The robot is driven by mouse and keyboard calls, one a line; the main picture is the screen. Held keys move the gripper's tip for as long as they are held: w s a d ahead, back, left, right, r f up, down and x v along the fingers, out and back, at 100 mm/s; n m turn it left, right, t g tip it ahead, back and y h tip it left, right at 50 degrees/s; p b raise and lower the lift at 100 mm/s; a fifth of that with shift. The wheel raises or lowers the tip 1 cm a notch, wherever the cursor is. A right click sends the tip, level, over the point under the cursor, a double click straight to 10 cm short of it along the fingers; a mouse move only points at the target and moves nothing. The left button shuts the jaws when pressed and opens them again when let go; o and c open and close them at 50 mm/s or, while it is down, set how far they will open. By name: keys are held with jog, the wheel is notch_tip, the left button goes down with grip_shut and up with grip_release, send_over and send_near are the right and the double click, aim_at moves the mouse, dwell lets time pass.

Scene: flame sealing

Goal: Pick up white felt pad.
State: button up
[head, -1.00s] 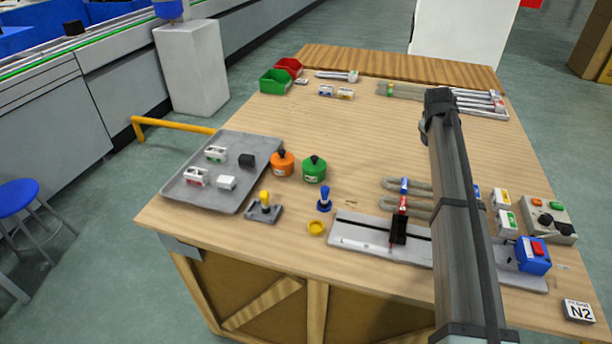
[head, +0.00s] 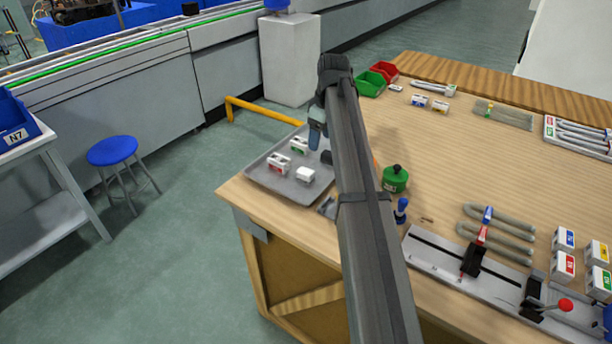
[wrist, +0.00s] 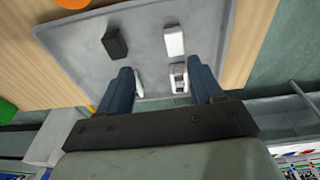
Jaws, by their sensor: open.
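The white felt pad (head: 306,175) is a small white block lying on the grey tray (head: 262,180), near its front right part. It also shows in the wrist view (wrist: 174,40), beyond my fingertips and towards the right finger. My gripper (head: 316,128) is above the tray's far side in the head view. In the wrist view its two blue fingers (wrist: 160,68) are spread apart with nothing held between them. The gap to the pad is clear, though the exact height is hard to tell.
Two small labelled boxes, one red-marked (head: 279,163) and one green-marked (head: 299,146), stand on the tray near the pad. A black block (wrist: 115,42) lies beside the pad. A green round container (head: 395,179) stands right of my arm.

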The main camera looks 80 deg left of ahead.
aim_at(306, 171)
jog(key=shift+n, duration=0.3)
jog(key=s+f, duration=0.1)
jog(key=f, duration=0.3)
jog(key=s+f, duration=0.1)
jog(key=f, duration=0.4)
jog(key=s+a+f, duration=0.1)
jog(key=s+f, duration=0.1)
jog(key=f, duration=0.2)
jog(key=shift+s+f, duration=0.1)
jog(key=shift+f, duration=0.05)
jog(key=c, duration=1.1)
